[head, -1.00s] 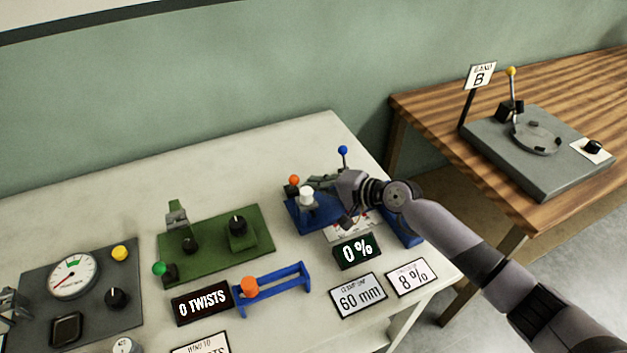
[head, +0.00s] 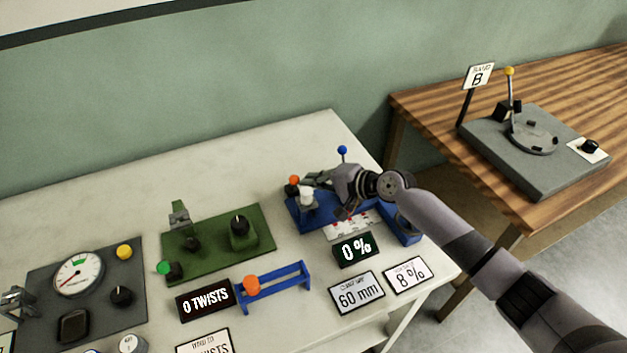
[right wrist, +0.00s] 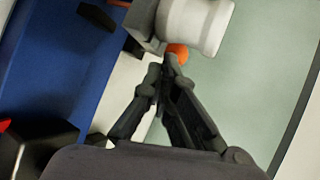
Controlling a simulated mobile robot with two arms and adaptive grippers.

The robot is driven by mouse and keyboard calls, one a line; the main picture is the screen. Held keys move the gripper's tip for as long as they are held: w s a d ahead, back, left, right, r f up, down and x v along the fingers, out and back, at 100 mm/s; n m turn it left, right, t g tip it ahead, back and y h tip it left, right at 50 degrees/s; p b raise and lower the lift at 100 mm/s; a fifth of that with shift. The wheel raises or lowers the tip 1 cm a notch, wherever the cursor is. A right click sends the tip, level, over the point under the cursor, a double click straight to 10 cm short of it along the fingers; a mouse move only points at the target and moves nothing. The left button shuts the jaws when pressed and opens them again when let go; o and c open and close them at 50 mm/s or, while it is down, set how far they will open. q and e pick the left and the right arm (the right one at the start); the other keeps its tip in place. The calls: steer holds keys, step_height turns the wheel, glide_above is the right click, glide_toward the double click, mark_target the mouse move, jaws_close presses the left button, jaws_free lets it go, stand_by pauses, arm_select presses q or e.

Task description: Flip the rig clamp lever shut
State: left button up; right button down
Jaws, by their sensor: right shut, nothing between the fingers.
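The blue rig (head: 295,212) stands at the right end of the pale table. An orange ball knob (head: 294,180) sits at its left end beside a white cylinder (head: 306,196). A blue ball on a thin upright stalk (head: 342,151) rises behind. Which of these is the clamp lever's end is not certain. My right gripper (head: 310,183) is shut and empty, just right of the orange knob. In the right wrist view its fingertips (right wrist: 168,62) meet just below the orange knob (right wrist: 177,52), which the white cylinder (right wrist: 195,22) partly covers. Contact cannot be told. My left gripper is out of view.
A "0 %" display (head: 355,249) and white cards stand in front of the rig. A green board (head: 215,256), a blue rail with an orange knob (head: 251,286) and a gauge panel (head: 85,300) lie left. A wooden table (head: 440,112) stands right.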

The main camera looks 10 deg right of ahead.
steer(key=shift+w+a+r+m+g+h+p, duration=0.2)
steer(key=shift+w+r+m+g+h+p, duration=0.5)
steer(key=shift+p, duration=1.3)
steer(key=shift+w+a+r+g+p, duration=0.15)
steer(key=shift+w+r+g+p, duration=0.15)
steer(key=shift+g+p, duration=0.35)
steer(key=shift+w+a+g+h+p, duration=0.2)
steer(key=shift+w+g+h+p, duration=0.25)
steer(key=shift+g+p, duration=0.1)
steer(key=shift+w+a+m+g+h, duration=0.25)
steer(key=shift+w+m+g, duration=0.05)
steer(key=shift+w+g, duration=0.55)
steer(key=shift+w+a+b, duration=0.1)
steer(key=shift+w+b, duration=0.25)
steer(key=shift+r+p, duration=0.85)
steer(key=shift+p, duration=0.1)
